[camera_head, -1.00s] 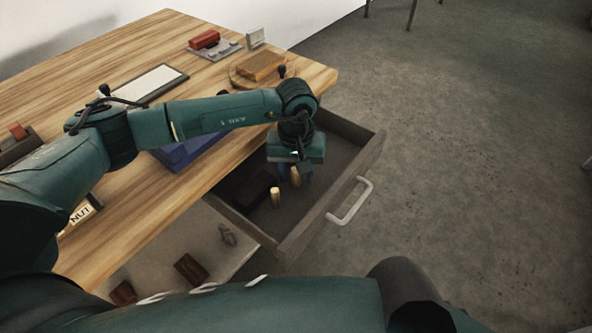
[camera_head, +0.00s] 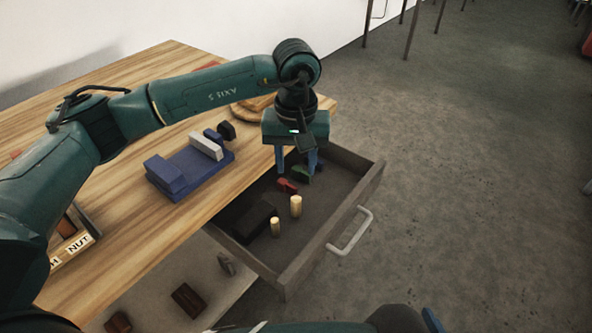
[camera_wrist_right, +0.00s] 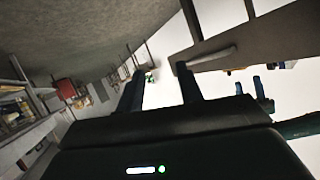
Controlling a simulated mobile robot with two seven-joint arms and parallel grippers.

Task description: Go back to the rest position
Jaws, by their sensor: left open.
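My left gripper (camera_head: 296,164) hangs pointing down above the far end of the open drawer (camera_head: 328,236). Its two blue fingers are apart with nothing seen between them. In the drawer, two tan cylinders (camera_head: 296,206) stand upright, beside a dark block (camera_head: 254,222).
The wooden table (camera_head: 150,225) carries a blue fixture (camera_head: 190,170) with a pale block on it, and a bin labelled NUT (camera_head: 72,250) at the left. A drawer handle (camera_head: 350,232) sticks out at the right. Dark brown blocks (camera_head: 187,300) lie below the table. The floor (camera_head: 470,180) at right is open.

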